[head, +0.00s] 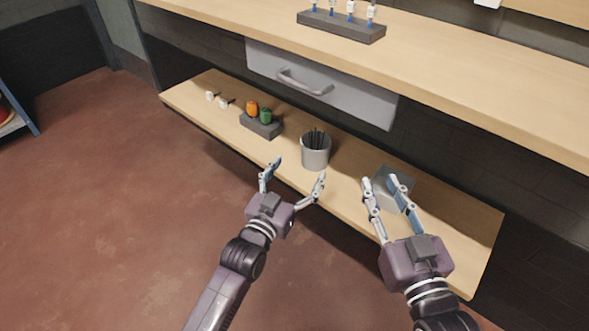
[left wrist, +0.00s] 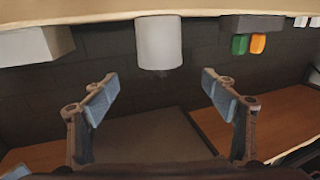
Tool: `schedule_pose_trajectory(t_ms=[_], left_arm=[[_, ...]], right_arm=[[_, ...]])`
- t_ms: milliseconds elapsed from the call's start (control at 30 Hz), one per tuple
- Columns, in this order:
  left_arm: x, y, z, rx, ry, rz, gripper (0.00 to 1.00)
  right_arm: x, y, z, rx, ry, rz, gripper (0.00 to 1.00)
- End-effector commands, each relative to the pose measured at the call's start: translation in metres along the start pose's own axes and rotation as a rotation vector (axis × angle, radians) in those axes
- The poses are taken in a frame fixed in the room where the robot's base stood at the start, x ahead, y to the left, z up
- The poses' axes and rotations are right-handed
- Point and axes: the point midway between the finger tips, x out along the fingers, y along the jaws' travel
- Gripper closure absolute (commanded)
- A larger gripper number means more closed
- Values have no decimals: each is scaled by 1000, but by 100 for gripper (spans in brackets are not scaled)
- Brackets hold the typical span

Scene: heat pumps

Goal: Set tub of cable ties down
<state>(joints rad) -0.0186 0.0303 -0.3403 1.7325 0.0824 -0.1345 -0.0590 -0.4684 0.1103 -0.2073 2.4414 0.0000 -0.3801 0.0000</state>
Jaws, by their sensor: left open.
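The tub of cable ties (head: 315,155) is a light grey cylinder with dark ties sticking up out of it. It stands upright on the lower wooden shelf (head: 345,180). In the left wrist view, which looks upside down, the tub (left wrist: 158,42) is at the top centre. My left gripper (head: 298,170) is open and empty, its fingers spread in front of the tub and apart from it. Its fingers also show in the left wrist view (left wrist: 160,85). My right gripper (head: 384,181) has its fingers apart in front of a grey box (head: 393,192), which they partly hide.
Left of the tub, a dark block (head: 261,127) holds an orange piece (head: 252,108) and a green piece (head: 265,116). Small white items (head: 217,99) lie farther left. A grey drawer (head: 315,85) hangs under the upper worktop (head: 440,75), above the shelf.

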Motion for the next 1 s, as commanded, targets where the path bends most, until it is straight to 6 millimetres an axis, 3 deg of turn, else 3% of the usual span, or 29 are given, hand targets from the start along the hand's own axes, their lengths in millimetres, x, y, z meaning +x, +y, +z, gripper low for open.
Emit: schedule_pose_trajectory(t_ms=[167,400,533,700,1000], left_arm=[[-33,-8,-16,-6,2,-22,22],[-117,-30,-68,-7,-2,-84,22],[-149,-36,-92,0,-3,-107,22],[-165,-39,-106,4,-3,-119,22],[-165,-39,-106,4,-2,-119,22]], right_arm=[[0,0,3,0,-14,1,71],[0,0,3,0,-13,1,71],[0,0,3,0,-12,1,71],[0,0,2,0,-11,1,71],[0,0,2,0,-11,0,71]])
